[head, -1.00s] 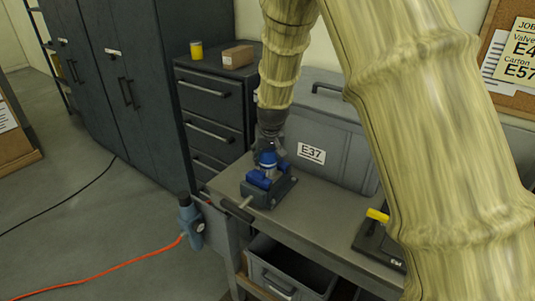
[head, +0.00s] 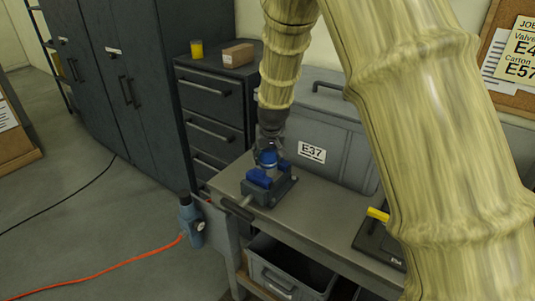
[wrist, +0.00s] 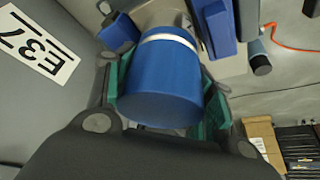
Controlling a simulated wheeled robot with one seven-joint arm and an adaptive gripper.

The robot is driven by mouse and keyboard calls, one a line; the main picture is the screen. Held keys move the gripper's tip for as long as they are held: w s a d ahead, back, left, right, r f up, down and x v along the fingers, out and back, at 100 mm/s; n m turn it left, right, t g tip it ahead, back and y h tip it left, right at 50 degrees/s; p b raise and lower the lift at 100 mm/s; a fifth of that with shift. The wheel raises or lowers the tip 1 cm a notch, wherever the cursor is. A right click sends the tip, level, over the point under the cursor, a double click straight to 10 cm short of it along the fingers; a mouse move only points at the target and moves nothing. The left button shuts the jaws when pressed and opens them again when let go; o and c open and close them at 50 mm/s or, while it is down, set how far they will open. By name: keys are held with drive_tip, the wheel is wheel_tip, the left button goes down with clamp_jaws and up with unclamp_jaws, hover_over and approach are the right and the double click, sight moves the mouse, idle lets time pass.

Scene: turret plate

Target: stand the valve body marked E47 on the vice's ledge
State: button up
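The valve body (wrist: 160,85) is a blue cylinder with a white band near its grey lower part. It also shows small in the head view, over the vice. No E47 mark is readable on it. My gripper (wrist: 165,100) reaches down around it, with green pads against both sides, and appears closed on it. In the head view my gripper (head: 268,143) is just above the vice (head: 268,190), a grey block with blue jaws at the bench's near left end. Blue vice parts (wrist: 219,30) flank the valve body in the wrist view. The ledge and the valve's underside are hidden.
A grey case labelled E37 (head: 335,120) stands close behind the vice. A dark plate with a yellow handle (head: 378,214) lies to the right on the bench (head: 315,215). A blue-grey cylindrical object (head: 190,222) is by the bench's left end. Bare bench lies between vice and plate.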

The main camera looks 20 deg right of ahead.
drive_tip(key=o, duration=0.5)
drive_tip(key=shift+r, duration=0.1)
drive_tip(key=shift+c, duration=0.2)
drive_tip(key=shift+s+r, duration=0.2)
drive_tip(key=shift+r, duration=0.35)
drive_tip(key=v, duration=1)
drive_tip(key=shift+s+r, duration=0.25)
drive_tip(key=shift+r, duration=0.1)
